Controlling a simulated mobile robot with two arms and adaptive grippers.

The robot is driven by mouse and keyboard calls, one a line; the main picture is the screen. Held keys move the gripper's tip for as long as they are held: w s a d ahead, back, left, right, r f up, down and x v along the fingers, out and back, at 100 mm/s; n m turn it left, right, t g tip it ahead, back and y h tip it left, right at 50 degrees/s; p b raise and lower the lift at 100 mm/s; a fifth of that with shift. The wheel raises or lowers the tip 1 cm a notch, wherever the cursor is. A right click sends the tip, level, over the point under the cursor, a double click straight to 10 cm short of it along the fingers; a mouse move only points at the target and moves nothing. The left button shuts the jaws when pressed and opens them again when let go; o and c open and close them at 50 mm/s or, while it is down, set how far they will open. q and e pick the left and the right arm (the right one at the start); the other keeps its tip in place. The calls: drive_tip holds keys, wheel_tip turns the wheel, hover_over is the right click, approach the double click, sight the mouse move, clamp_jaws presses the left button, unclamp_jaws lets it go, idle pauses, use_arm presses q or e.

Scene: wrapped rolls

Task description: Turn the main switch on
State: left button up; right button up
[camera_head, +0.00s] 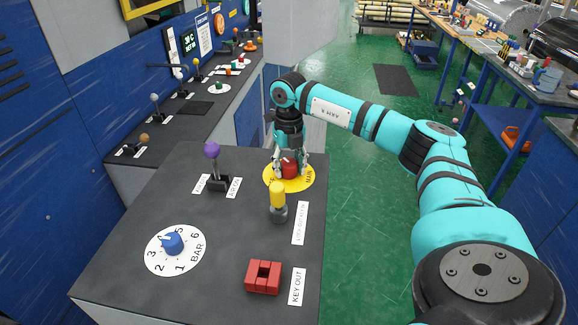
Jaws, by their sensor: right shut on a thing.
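The main switch is a red knob (290,167) on a round yellow plate (288,186) marked "MAIN", near the far right part of the grey panel top. My right gripper (289,163) reaches down over it from above, its fingers shut on the red knob. The fingers partly hide the knob, so its exact angle cannot be read. My left gripper is not in view.
A yellow-topped knob (278,197) stands just in front of the plate. Left is a purple-ball lever (212,152). Nearer are a blue dial (172,242) and a red block (263,277) by "KEY OUT". Green floor (365,200) lies right of the panel.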

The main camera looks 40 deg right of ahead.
sight(289, 163)
drive_tip(key=shift+w+r, duration=0.1)
drive_tip(key=o, duration=1.2)
wheel_tip(289, 163, up, 12)
drive_tip(key=shift+f, duration=0.1)
idle(0.3)
